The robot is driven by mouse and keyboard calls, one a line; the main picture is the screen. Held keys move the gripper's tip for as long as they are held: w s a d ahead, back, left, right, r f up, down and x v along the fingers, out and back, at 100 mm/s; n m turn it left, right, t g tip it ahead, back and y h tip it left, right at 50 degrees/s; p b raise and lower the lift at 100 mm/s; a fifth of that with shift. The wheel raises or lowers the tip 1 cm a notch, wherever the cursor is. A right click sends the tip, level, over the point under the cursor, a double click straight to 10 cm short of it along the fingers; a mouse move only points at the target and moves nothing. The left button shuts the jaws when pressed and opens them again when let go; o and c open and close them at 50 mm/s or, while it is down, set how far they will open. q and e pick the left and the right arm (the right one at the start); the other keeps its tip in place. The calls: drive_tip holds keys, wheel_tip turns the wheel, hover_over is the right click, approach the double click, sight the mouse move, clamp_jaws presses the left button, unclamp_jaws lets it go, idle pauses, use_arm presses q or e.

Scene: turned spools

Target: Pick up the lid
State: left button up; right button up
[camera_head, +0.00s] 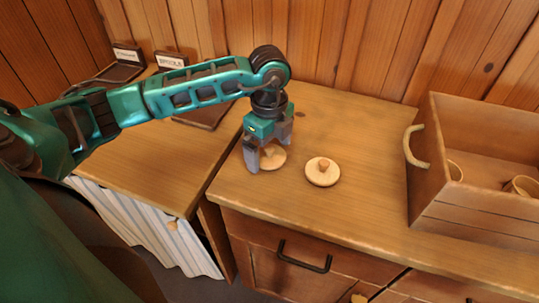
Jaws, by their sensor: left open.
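Two round, pale wooden lids with knobs lie on the wooden counter top. One lid (277,161) is under my left gripper (269,152), and part of it is hidden by the fingers. The left gripper points down and is open, with one finger on each side of this lid's knob. I cannot tell whether the fingers touch it. The other lid (322,176) lies just to the right, flat with its knob up, clear of the gripper. My right gripper is not in view.
A wooden crate (432,187) with a rope handle stands at the right and holds small round wooden pieces. Small labelled signs (172,60) and dark trays (205,115) are at the back left. The counter (365,130) between lids and crate is clear. A wood-plank wall closes the back.

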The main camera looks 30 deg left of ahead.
use_arm(q)
drive_tip(key=c, duration=1)
drive_tip(key=shift+r, duration=0.15)
